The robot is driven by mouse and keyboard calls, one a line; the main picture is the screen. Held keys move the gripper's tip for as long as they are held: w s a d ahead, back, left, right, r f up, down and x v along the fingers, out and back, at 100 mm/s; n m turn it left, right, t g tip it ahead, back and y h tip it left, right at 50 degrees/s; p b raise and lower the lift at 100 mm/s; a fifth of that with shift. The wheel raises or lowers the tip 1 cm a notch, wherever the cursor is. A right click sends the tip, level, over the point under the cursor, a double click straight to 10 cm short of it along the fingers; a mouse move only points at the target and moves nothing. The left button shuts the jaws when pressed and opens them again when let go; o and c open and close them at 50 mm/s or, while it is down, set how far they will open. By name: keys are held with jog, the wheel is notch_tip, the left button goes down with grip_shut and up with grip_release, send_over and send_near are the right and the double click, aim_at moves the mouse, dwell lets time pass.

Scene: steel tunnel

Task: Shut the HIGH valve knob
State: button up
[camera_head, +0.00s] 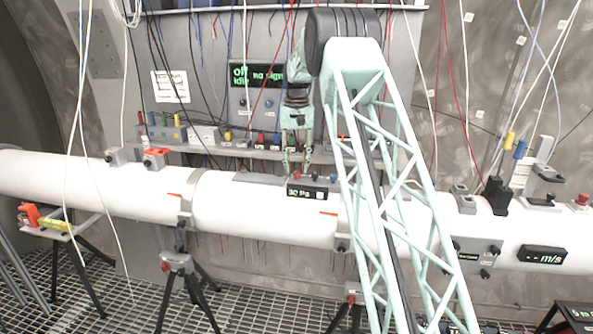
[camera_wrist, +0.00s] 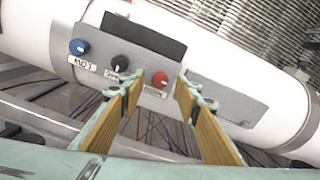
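A panel (camera_wrist: 232,102) on the white pipe carries a blue knob (camera_wrist: 79,46), a black knob (camera_wrist: 119,63) and a red knob (camera_wrist: 160,80) in the wrist view. The label by the blue knob appears to read LOW upside down; the label by the red knob is too small to read surely. My gripper (camera_wrist: 161,84) is open, its yellow-faced fingers either side of the red knob in the picture; contact cannot be told. In the head view my gripper (camera_head: 296,158) points down just above the red knob (camera_head: 295,175), with the black knob (camera_head: 314,177) and blue knob (camera_head: 333,179) to its right.
The white pipe (camera_head: 100,180) runs across the scene on tripods. A display reading 30 Pa (camera_head: 306,192) sits below the knobs. A shelf (camera_head: 240,152) with several small devices is behind, and cables hang in front of the wall. My lattice arm link covers the pipe's right-middle part.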

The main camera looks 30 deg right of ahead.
jog(key=shift+f, duration=0.9)
jog(key=shift+c, duration=0.7)
jog(key=c, duration=0.7)
